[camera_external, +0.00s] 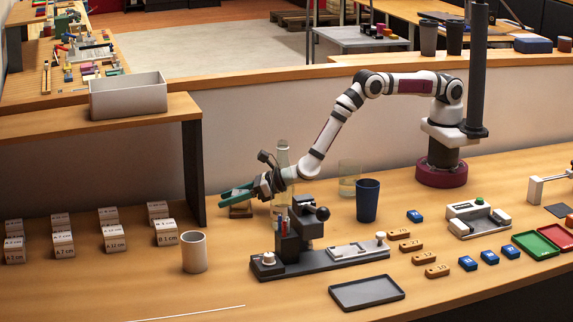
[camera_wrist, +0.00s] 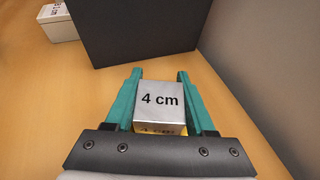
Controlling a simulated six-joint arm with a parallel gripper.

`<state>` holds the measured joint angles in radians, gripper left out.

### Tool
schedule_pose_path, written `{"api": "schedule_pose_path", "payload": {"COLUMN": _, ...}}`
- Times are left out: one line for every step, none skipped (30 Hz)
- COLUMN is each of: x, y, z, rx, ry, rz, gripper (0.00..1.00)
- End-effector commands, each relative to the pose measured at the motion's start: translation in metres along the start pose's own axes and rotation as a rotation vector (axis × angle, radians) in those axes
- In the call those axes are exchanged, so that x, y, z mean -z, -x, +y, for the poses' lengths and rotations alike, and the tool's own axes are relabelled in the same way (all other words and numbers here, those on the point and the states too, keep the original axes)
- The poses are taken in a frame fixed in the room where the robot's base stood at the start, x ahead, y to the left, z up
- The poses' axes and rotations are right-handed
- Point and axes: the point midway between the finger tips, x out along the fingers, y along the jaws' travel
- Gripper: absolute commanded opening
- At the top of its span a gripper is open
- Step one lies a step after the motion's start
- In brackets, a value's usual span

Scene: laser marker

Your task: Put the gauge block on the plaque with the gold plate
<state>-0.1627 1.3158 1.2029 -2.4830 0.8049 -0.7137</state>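A silver gauge block marked "4 cm" (camera_wrist: 160,100) sits between the teal fingers of my gripper (camera_wrist: 159,76) in the wrist view. A gold strip with partly legible dark lettering (camera_wrist: 165,130) shows at the block's near lower edge. The fingers lie along both sides of the block; whether they press on it is unclear. In the external view my gripper (camera_external: 236,194) is low over the table, left of the bottle. A small brown wooden piece (camera_external: 240,211) lies just below the fingers, perhaps the plaque.
White blocks with cm labels (camera_external: 112,238) stand at the left. A dark shelf panel (camera_external: 194,172) stands close beyond my gripper. A clear bottle (camera_external: 281,175), a blue cup (camera_external: 367,200) and the laser marker (camera_external: 292,245) are nearby. A white cup (camera_external: 194,252) stands in front.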

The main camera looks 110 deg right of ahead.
Motion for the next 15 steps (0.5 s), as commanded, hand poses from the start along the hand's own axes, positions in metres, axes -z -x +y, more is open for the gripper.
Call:
{"api": "schedule_pose_path", "payload": {"x": 0.0002, "y": 0.0, "z": 0.0, "rx": 0.0, "ry": 0.0, "rz": 0.0, "gripper": 0.62}}
{"api": "schedule_pose_path", "payload": {"x": 0.0001, "y": 0.0, "z": 0.0, "rx": 0.0, "ry": 0.0, "rz": 0.0, "gripper": 0.67}}
{"api": "schedule_pose_path", "payload": {"x": 0.0001, "y": 0.0001, "z": -0.0001, "rx": 0.0, "ry": 0.0, "rz": 0.0, "gripper": 0.75}}
{"api": "schedule_pose_path", "payload": {"x": 0.0, "y": 0.0001, "z": -0.0001, "rx": 0.0, "ry": 0.0, "rz": 0.0, "gripper": 0.8}}
{"api": "schedule_pose_path", "payload": {"x": 0.0, "y": 0.0001, "z": -0.0001, "rx": 0.0, "ry": 0.0, "rz": 0.0, "gripper": 0.85}}
{"api": "schedule_pose_path", "payload": {"x": 0.0, "y": 0.0001, "z": -0.0001, "rx": 0.0, "ry": 0.0, "rz": 0.0, "gripper": 0.85}}
{"api": "schedule_pose_path", "payload": {"x": 0.0, "y": 0.0001, "z": -0.0001, "rx": 0.0, "ry": 0.0, "rz": 0.0, "gripper": 0.85}}
{"api": "schedule_pose_path", "payload": {"x": -0.0001, "y": 0.0001, "z": -0.0001, "rx": 0.0, "ry": 0.0, "rz": 0.001, "gripper": 0.85}}
{"api": "schedule_pose_path", "payload": {"x": -0.0001, "y": 0.0001, "z": -0.0001, "rx": 0.0, "ry": 0.0, "rz": 0.0, "gripper": 0.85}}
{"api": "schedule_pose_path", "payload": {"x": -0.0001, "y": 0.0002, "z": -0.0001, "rx": 0.0, "ry": 0.0, "rz": 0.0, "gripper": 0.85}}
{"api": "schedule_pose_path", "payload": {"x": -0.0001, "y": 0.0002, "z": -0.0001, "rx": 0.0, "ry": 0.0, "rz": 0.0, "gripper": 0.85}}
{"api": "schedule_pose_path", "payload": {"x": -0.0002, "y": 0.0002, "z": -0.0001, "rx": 0.0, "ry": 0.0, "rz": 0.0, "gripper": 0.85}}
{"api": "schedule_pose_path", "payload": {"x": -0.0008, "y": 0.0004, "z": -0.0001, "rx": 0.0, "ry": 0.0, "rz": 0.0, "gripper": 0.85}}
{"api": "schedule_pose_path", "payload": {"x": -0.0021, "y": 0.0009, "z": -0.0001, "rx": 0.0, "ry": 0.0, "rz": 0.0, "gripper": 0.85}}
{"api": "schedule_pose_path", "payload": {"x": -0.0028, "y": 0.0033, "z": 0.0002, "rx": 0.0, "ry": 0.0, "rz": 0.001, "gripper": 0.85}}
